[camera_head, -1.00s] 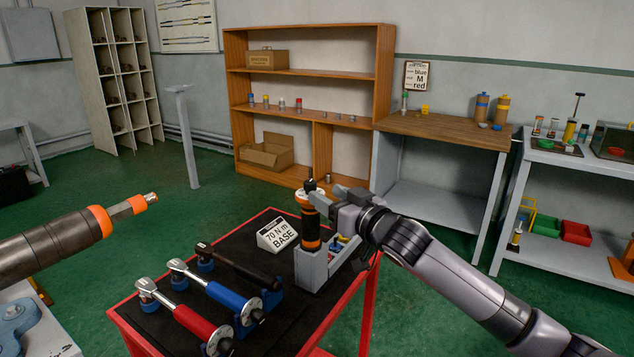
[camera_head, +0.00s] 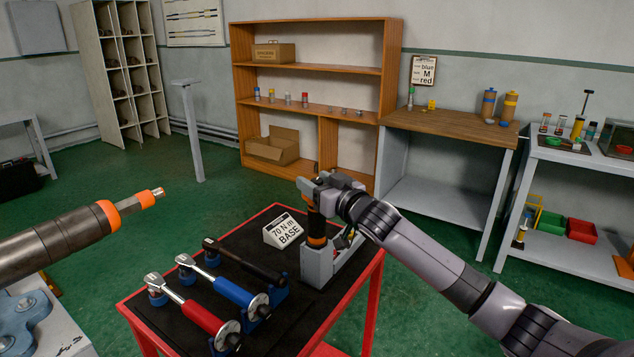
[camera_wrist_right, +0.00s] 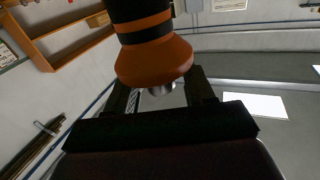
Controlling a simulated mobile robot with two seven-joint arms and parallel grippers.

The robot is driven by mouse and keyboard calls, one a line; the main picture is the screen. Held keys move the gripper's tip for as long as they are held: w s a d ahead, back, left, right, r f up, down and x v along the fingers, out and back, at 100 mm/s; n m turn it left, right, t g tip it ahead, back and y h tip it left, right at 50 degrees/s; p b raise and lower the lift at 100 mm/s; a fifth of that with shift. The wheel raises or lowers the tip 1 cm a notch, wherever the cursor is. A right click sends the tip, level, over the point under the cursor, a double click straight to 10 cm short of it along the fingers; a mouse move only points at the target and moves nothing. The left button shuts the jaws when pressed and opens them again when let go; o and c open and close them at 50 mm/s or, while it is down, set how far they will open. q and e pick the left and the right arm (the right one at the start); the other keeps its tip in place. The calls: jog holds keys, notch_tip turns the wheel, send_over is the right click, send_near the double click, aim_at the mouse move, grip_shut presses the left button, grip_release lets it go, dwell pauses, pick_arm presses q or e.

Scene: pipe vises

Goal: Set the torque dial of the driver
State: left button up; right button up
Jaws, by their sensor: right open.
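The driver (camera_head: 316,226), black with orange bands, stands upright in a grey holder (camera_head: 318,268) on the cart. My right gripper (camera_head: 314,188) is at the driver's top end and hides most of it. In the right wrist view, the driver's flared orange collar (camera_wrist_right: 154,62) and silver end (camera_wrist_right: 162,89) appear at the open fingers (camera_wrist_right: 166,88). Contact with the fingers cannot be told. Dial markings are not legible. A white sign (camera_head: 284,231) beside the holder reads "70 N m BASE". My left gripper cannot be made out.
Red, blue and black-handled torque wrenches (camera_head: 232,290) lie on the red-edged cart (camera_head: 150,325). A large cylindrical tool with an orange collar (camera_head: 107,212) juts in from the left. A wooden bench (camera_head: 450,130) and shelf (camera_head: 315,65) stand behind. Green floor is open between.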

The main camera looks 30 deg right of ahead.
jog(key=c, duration=0.9)
jog(key=shift+m+h+b, duration=0.3)
jog(key=shift+h, duration=0.2)
jog(key=m+h+b, duration=0.1)
jog(key=h, duration=0.1)
jog(key=m+h+b, duration=0.1)
jog(key=m+h, duration=0.1)
jog(key=shift+a+f+g+b, duration=0.15)
jog(key=shift+g+b, duration=0.15)
jog(key=shift+b, duration=0.1)
jog(key=m+g+h+b, duration=0.1)
jog(key=m+h+b, duration=0.1)
jog(key=h+b, duration=0.1)
jog(key=m+g+h+b, duration=0.2)
jog(key=h+b, duration=0.1)
jog(key=h, duration=0.1)
jog(key=shift+m+g+b, duration=0.3)
jog(key=shift+b, duration=0.4)
jog(key=shift+m+g+h+b, duration=0.6)
jog(key=shift+m+g+h, duration=0.1)
jog(key=shift+g+h, duration=0.1)
jog(key=shift+r, duration=0.25)
